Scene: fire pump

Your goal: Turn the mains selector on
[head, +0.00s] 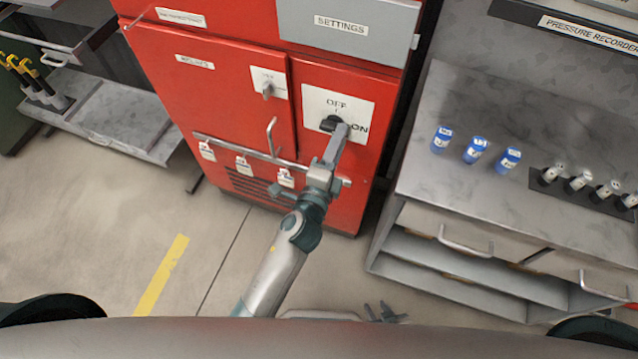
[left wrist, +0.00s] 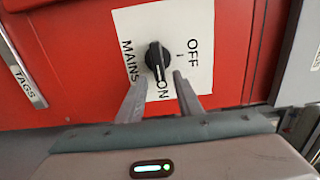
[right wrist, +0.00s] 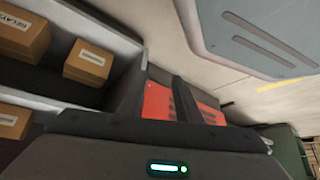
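The mains selector is a black knob (left wrist: 157,60) on a white plate (left wrist: 180,40) marked MAINS, OFF and ON, on the red cabinet. In the left wrist view the knob's white line points toward ON. The knob (head: 330,123) also shows in the head view, lying sideways toward ON. My left gripper (left wrist: 161,92) is open, its two fingers apart and the knob just beyond and between their tips. I cannot tell whether they touch it. My right gripper (head: 386,312) is low at the bottom of the head view, its fingers together and empty in the right wrist view (right wrist: 192,90).
A smaller switch (head: 267,88) and a handle rail with hanging tags (head: 243,165) are left of the selector. A grey bench (head: 420,175) with blue cylinders (head: 475,149) stands to the right. Cardboard boxes (right wrist: 88,62) sit on shelves near my right gripper.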

